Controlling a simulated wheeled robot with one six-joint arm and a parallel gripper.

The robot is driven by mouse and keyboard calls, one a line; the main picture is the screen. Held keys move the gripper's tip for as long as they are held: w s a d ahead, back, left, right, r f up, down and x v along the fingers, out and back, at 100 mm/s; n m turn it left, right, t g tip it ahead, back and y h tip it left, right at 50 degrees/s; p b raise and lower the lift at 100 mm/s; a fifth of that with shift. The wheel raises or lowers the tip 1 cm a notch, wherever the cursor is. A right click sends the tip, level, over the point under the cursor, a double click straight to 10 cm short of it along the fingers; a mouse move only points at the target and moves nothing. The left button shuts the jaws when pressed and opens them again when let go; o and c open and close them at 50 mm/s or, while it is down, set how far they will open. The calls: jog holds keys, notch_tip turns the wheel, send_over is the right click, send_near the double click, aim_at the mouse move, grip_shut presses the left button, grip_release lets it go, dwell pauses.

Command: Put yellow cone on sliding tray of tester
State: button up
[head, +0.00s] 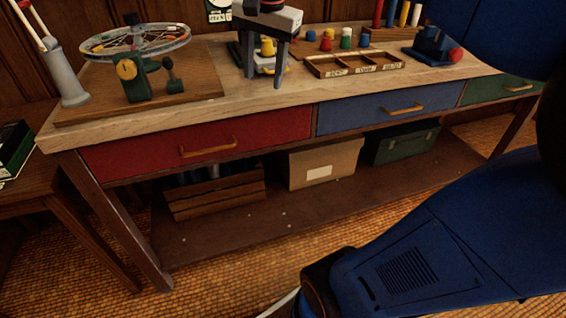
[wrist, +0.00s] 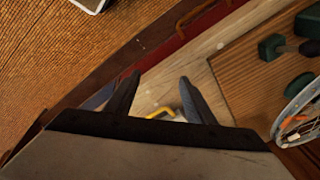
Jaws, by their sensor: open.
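My gripper (head: 263,80) reaches over the left half of the bench with its fingers pointing down. It is open, and in the wrist view (wrist: 159,84) nothing sits between its fingertips. A yellow cone-like piece (head: 267,47) shows between and behind the fingers in the head view. Below it is a low pale thing with yellow on it (head: 271,69), partly hidden by the fingers; it may be the tester with its tray, but I cannot tell. A yellow edge (wrist: 160,112) shows near the finger bases in the wrist view.
A spoked wheel on a stand (head: 135,45) occupies a board at the left. A divided wooden tray (head: 355,72), several small coloured pieces and a blue device with a red knob (head: 433,45) stand right of my gripper. Drawers (head: 200,145) line the bench front.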

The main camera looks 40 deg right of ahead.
jog(key=s+a+f+n+t, duration=0.1)
jog(key=s+a+f+n, duration=0.1)
jog(key=s+f+n, duration=0.4)
jog(key=s+a+f+n+t, duration=0.1)
jog(key=s+a+f+n, duration=0.2)
jog(key=f, duration=1)
jog(key=s+n, duration=0.3)
jog(key=s, duration=0.2)
jog(key=shift+s+f, duration=0.35)
jog(key=shift+c, duration=0.4)
